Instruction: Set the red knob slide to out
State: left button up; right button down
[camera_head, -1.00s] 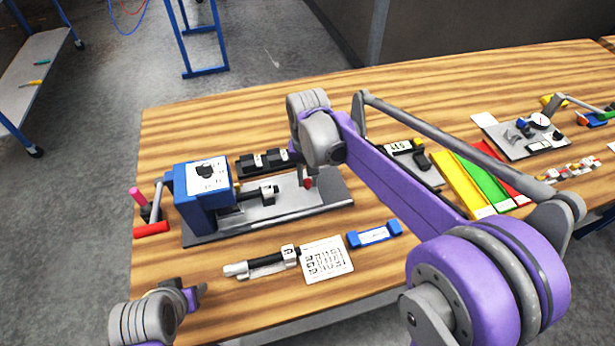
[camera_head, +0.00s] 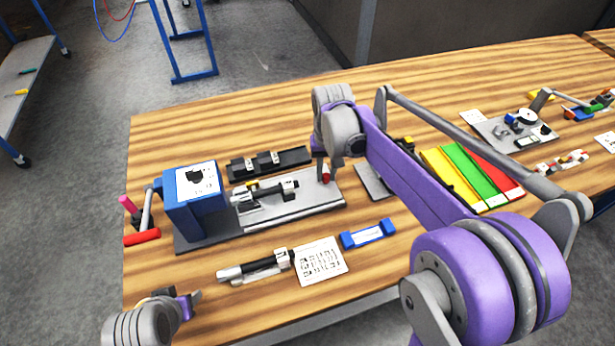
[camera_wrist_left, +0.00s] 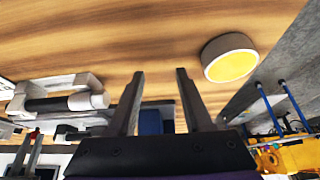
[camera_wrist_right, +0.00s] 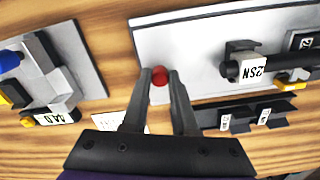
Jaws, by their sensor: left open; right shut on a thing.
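The red knob (camera_head: 326,173) is at the right end of a grey slide plate (camera_head: 310,203), which runs out from a blue box (camera_head: 192,203). My right gripper (camera_head: 324,160) is shut on it from above. In the right wrist view, the red knob (camera_wrist_right: 159,76) sits between the fingertips (camera_wrist_right: 160,72), near the plate's edge. A black-and-grey labelled rod (camera_head: 280,190) lies along the plate, toward the box. My left gripper (camera_head: 192,300) is open and empty at the table's front left. Its spread fingers (camera_wrist_left: 160,75) show in the left wrist view.
A red-handled lever (camera_head: 142,237) is left of the box. A black rail (camera_head: 292,160) lies behind the plate. In front are a black-and-white handle (camera_head: 255,266), a printed card (camera_head: 320,262) and a blue block (camera_head: 367,234). Coloured trays (camera_head: 468,175) stand right. Bare wood lies behind.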

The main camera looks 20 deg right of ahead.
jog(key=shift+d, duration=0.35)
pick_arm(q)
jog(key=shift+a, duration=0.2)
pick_arm(e)
jog(key=shift+a, duration=0.1)
pick_arm(q)
jog(key=shift+d, duration=0.25)
pick_arm(e)
jog(key=c, duration=0.7)
grip_release()
jog(key=shift+d, duration=0.2)
jog(key=shift+a, duration=0.1)
pick_arm(q)
jog(key=shift+a, duration=0.1)
jog(key=shift+w+r+p, duration=0.15)
jog(key=shift+r+p, duration=0.15)
jog(key=shift+r, duration=0.1)
pick_arm(e)
notch_tip(320, 180, up, 11)
jog(key=shift+f, duration=0.1)
